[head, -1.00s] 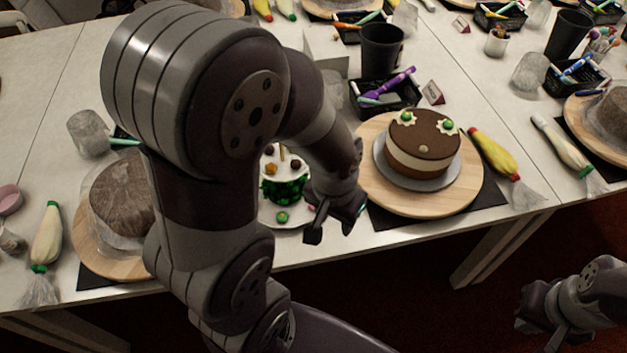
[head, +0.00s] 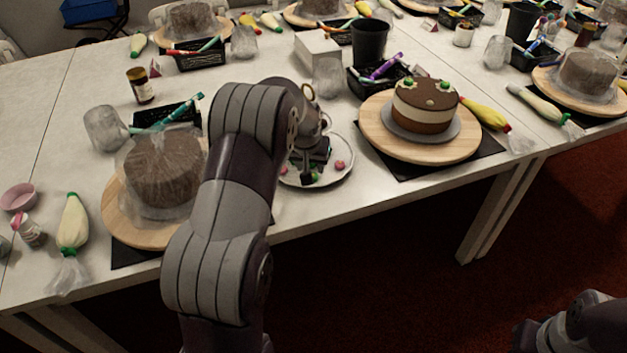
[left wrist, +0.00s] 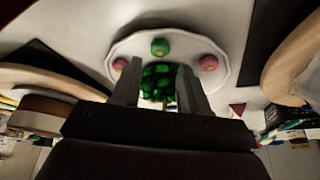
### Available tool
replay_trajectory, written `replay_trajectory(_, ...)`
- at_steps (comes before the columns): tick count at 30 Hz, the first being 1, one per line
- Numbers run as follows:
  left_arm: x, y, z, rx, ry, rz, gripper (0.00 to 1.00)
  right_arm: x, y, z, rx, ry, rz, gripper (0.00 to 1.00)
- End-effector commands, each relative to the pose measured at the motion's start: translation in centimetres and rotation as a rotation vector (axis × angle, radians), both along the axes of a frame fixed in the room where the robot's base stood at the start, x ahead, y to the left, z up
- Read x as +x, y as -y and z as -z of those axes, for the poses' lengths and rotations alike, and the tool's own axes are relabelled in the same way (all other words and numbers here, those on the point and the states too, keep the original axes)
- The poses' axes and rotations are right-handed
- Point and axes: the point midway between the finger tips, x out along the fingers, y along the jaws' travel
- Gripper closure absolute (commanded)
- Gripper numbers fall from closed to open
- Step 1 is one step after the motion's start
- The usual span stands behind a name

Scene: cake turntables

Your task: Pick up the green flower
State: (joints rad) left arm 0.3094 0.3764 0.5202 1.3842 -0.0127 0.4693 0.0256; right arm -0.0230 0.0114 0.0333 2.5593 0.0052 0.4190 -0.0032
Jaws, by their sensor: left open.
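The green flower (left wrist: 159,47) is a small round piece on the white scalloped plate (left wrist: 185,36) in the left wrist view. A pink flower lies to each side of it, at the left (left wrist: 120,64) and right (left wrist: 208,62). My left gripper (left wrist: 159,88) is open, its fingers over the plate. Between the fingers shows a dark-green leafy object (left wrist: 160,77), apart from the flower in the picture. In the head view my left gripper (head: 308,168) is over the plate (head: 345,151) and partly hides what lies there. My right arm is at the bottom right, its gripper unclear.
A brown-and-cream cake (head: 425,105) stands on a wooden turntable (head: 376,131) to the right of the plate. A wrapped brown cake (head: 163,168) is left of my arm. A black tray (head: 373,82) and black cup (head: 369,45) are behind.

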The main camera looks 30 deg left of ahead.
Motion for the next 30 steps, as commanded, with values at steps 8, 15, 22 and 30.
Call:
replay_trajectory(8, 1.9, -0.5, 3.7, 0.0, -0.002, 0.001, 0.56, 0.0, 0.0, 0.1, 0.0, 0.0, 0.0, 1.0)
replay_trajectory(15, 2.8, -0.8, 5.9, 0.001, 0.001, 0.001, 0.56, 0.0, 0.0, 0.1, 0.0, 0.0, 0.0, 1.0)
replay_trajectory(22, 2.8, -0.8, 5.8, 0.001, 0.001, 0.001, 0.82, 0.0, 0.0, 0.2, 0.0, 0.0, 0.0, 1.0)
replay_trajectory(30, 2.8, -0.8, 5.8, 0.001, 0.001, 0.001, 0.98, 0.0, 0.0, 0.2, 0.0, -0.001, 0.0, 1.0)
